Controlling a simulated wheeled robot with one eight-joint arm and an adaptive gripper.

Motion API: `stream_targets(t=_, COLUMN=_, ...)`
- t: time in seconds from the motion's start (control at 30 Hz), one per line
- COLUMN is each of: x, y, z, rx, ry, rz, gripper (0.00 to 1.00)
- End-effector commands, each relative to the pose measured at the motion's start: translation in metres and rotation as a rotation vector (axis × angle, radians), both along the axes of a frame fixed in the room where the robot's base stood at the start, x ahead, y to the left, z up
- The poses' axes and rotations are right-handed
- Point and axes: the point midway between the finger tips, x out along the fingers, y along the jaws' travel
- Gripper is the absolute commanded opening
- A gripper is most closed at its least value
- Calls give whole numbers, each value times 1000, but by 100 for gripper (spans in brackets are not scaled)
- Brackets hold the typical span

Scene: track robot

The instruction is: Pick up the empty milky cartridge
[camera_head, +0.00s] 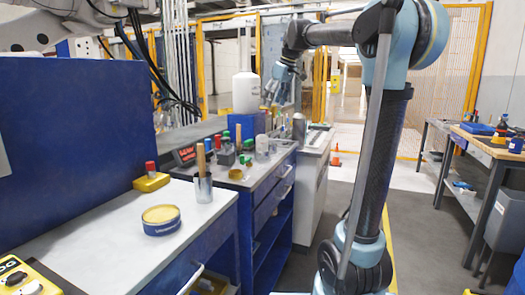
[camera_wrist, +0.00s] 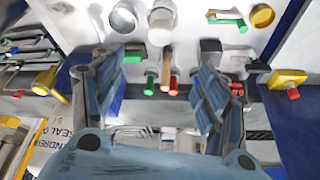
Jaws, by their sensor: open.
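In the head view my gripper (camera_head: 280,92) hangs above the far part of the bench, pointing down. In the head view a small pale cylinder (camera_head: 262,146) stands among the bench items.
A large white cylinder (camera_head: 246,92) stands on a blue block (camera_head: 247,125). Several small bottles and handled tools crowd the bench around it. A metal cup (camera_head: 203,189) with a wooden handle and a yellow tin (camera_head: 160,220) stand nearer. A yellow box with a red button (camera_wrist: 287,79) is at right.

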Motion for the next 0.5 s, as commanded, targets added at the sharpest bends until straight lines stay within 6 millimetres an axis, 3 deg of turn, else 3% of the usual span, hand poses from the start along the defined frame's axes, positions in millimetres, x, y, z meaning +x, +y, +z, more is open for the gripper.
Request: stream_targets(t=0.5, x=20, y=27, z=-83, rx=1, ry=1, rz=0, gripper=68)
